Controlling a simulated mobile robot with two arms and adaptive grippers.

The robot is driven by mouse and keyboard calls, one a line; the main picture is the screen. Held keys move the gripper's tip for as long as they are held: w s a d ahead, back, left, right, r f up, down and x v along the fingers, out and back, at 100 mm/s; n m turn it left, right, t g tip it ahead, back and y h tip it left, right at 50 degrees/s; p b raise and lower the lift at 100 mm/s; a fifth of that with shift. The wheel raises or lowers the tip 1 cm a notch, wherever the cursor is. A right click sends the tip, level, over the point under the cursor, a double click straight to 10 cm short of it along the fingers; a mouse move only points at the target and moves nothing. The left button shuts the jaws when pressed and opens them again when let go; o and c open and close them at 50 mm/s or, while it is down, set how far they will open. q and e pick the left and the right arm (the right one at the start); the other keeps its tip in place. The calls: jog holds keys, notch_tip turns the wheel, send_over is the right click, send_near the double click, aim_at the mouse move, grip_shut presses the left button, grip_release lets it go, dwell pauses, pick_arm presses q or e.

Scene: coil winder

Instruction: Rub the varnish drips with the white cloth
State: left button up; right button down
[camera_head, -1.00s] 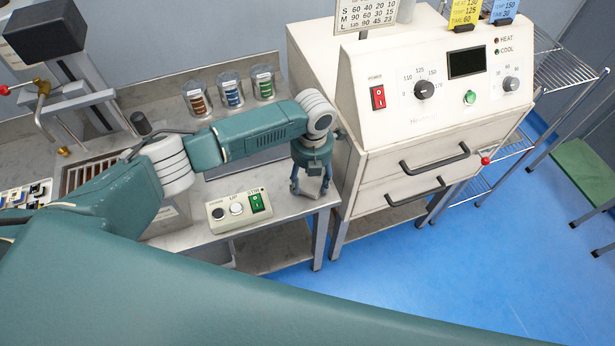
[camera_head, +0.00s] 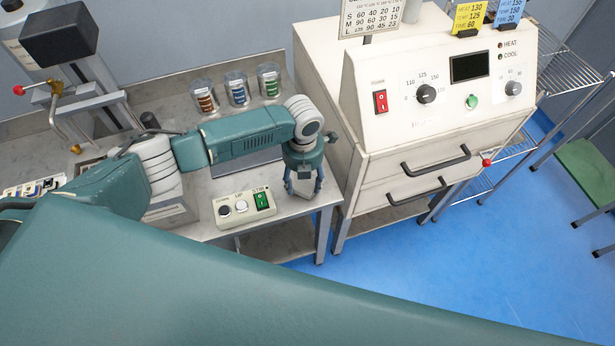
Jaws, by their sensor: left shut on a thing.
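My left gripper (camera_head: 303,188) points down over the right end of the steel bench (camera_head: 235,183), close to the white oven cabinet. It is shut on a small pale thing between its fingers, which fits the white cloth, though little of it shows. I cannot make out any varnish drips; the gripper covers part of the bench end. My right gripper is not in view.
A control box (camera_head: 244,207) with a green switch sits left of the gripper. Several jars with coloured spools, one a blue-spooled jar (camera_head: 238,93), stand behind my left arm. The white oven (camera_head: 420,120) with two drawer handles blocks the right side.

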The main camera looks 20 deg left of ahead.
aim_at(303, 183)
pick_arm(q)
notch_tip(303, 183, up, 5)
jog(key=p, duration=0.4)
jog(key=shift+f, duration=0.15)
jog(key=shift+r+p, duration=0.65)
notch_tip(303, 183, up, 3)
jog(key=p, duration=0.2)
jog(key=shift+p, duration=0.3)
